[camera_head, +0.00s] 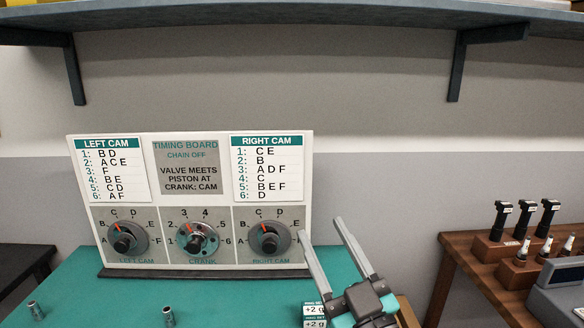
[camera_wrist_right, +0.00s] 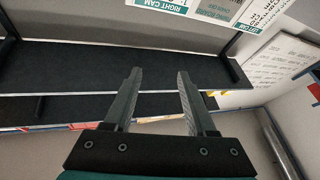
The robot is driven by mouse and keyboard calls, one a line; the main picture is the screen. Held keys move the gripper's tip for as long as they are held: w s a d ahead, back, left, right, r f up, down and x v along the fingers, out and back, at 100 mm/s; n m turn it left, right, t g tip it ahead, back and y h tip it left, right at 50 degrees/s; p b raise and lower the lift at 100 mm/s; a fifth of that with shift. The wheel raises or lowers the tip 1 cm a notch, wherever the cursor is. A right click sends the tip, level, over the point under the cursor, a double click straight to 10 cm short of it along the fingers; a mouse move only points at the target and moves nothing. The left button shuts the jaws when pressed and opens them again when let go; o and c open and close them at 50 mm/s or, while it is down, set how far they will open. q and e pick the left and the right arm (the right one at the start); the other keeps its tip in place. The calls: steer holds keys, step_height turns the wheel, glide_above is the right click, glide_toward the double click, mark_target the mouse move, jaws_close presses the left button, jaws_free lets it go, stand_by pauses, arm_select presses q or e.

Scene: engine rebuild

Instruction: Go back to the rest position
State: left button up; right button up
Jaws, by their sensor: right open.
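My right gripper (camera_head: 338,250) rises from the lower middle right in the head view, in front of the teal table's right part. Its two fingers are apart with nothing between them. The right wrist view also shows the open, empty fingers (camera_wrist_right: 158,95). The timing board (camera_head: 190,137) stands upright on the table to the left of the gripper. It carries the left cam dial (camera_head: 124,243), the crank dial (camera_head: 185,243) and the right cam dial (camera_head: 270,243). The gripper's left finger is close to the board's lower right corner in the picture; I cannot tell the gap. My left gripper is not in view.
Small metal cylinders (camera_head: 168,317) stand on the teal table (camera_head: 90,295). Cards marked "+2 g" (camera_head: 314,310) are beside the right gripper. A wooden bench (camera_head: 470,250) with black-topped parts (camera_head: 500,220) is at the right. A shelf (camera_head: 270,14) spans the wall above.

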steer(key=d+f+m+g+h, duration=0.2)
steer(key=d+f+m+h, duration=0.35)
steer(key=f+h, duration=0.2)
steer(key=s+d+f+g, duration=0.2)
steer(key=s+f+g, duration=0.1)
steer(key=f, duration=0.3)
steer(key=s+d+f+g+h, duration=0.1)
steer(key=s+d+f+g, duration=0.1)
steer(key=s+f+g, duration=0.2)
steer(key=s+d+f+g, duration=0.2)
steer(key=s+f+g, duration=0.2)
steer(key=f, duration=0.5)
steer(key=shift+s+d+f+m+h, duration=0.15)
steer(key=shift+s+m+h, duration=0.15)
steer(key=shift+s, duration=0.5)
steer(key=s+f+n+g, duration=0.1)
steer(key=s+f+g, duration=0.3)
steer(key=s, duration=0.5)
step_height(320, 180, down, 24)
steer(key=s+g+b, duration=0.2)
steer(key=s, duration=0.1)
steer(key=s+d+f+g+b, duration=0.1)
steer(key=s+d+f, duration=0.1)
steer(key=s+f, duration=1.2)
steer(key=shift+s+f, duration=0.15)
steer(key=shift+f, duration=0.55)
steer(key=shift+n, duration=0.25)
